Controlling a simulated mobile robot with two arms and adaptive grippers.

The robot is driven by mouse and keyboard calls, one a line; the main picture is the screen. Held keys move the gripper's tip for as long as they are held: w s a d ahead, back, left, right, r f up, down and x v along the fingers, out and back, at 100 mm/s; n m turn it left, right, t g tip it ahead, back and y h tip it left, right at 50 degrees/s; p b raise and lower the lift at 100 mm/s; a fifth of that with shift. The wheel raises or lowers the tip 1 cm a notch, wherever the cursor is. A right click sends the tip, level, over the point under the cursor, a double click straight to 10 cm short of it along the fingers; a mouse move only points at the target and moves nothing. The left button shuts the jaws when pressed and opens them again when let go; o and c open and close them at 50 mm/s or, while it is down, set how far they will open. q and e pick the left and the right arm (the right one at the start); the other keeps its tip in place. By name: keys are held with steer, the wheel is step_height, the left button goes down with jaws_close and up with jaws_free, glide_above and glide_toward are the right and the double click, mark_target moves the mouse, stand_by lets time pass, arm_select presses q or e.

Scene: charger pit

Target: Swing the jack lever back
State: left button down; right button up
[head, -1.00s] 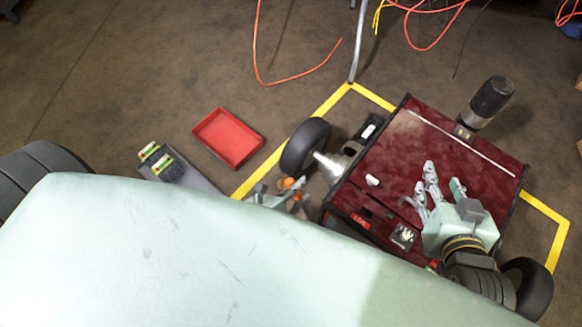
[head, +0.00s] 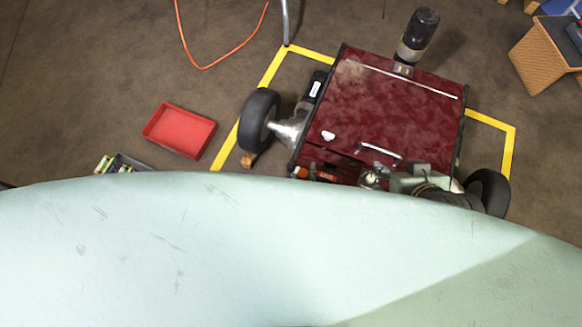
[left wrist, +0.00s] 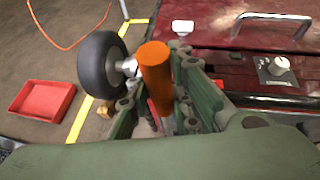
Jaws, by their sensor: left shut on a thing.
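The jack lever shows as an orange cylindrical grip (left wrist: 156,78) in the left wrist view, pointing up toward the camera. My left gripper (left wrist: 160,102) is shut around it, with green jointed fingers on both sides. The lever's lower end is hidden by the fingers. In the head view a small orange bit (head: 300,172) shows by the cart's front left corner; my left gripper is hidden there behind my pale body. My right gripper (head: 404,182) is at the cart's front edge, mostly hidden, with its fingers not clear.
A dark red wheeled cart (head: 400,115) stands inside a yellow floor line (head: 490,118). It has a metal handle (head: 380,150), a knob (left wrist: 276,68) and a black wheel (head: 260,118). A red tray (head: 180,130) lies to the left. An orange cable (head: 215,60) lies behind; open floor surrounds it.

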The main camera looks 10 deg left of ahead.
arm_select(q)
steer(key=shift+w+d+r+t, duration=0.15)
steer(key=shift+w+d+r, duration=0.2)
steer(key=shift+r, duration=0.2)
steer(key=shift+w+d+r+t, duration=0.15)
steer(key=shift+w+d+r, duration=0.15)
steer(key=shift+r, duration=0.25)
steer(key=shift+s+d, duration=0.1)
steer(key=c, duration=1.9)
jaws_free()
steer(key=o, duration=0.3)
steer(key=shift+s+f, duration=0.1)
steer(key=shift+s, duration=0.05)
steer(key=shift+f, duration=0.15)
steer(key=shift+s, duration=0.1)
steer(key=shift+s, duration=0.25)
steer(key=v, duration=0.7)
steer(key=shift+w, duration=0.1)
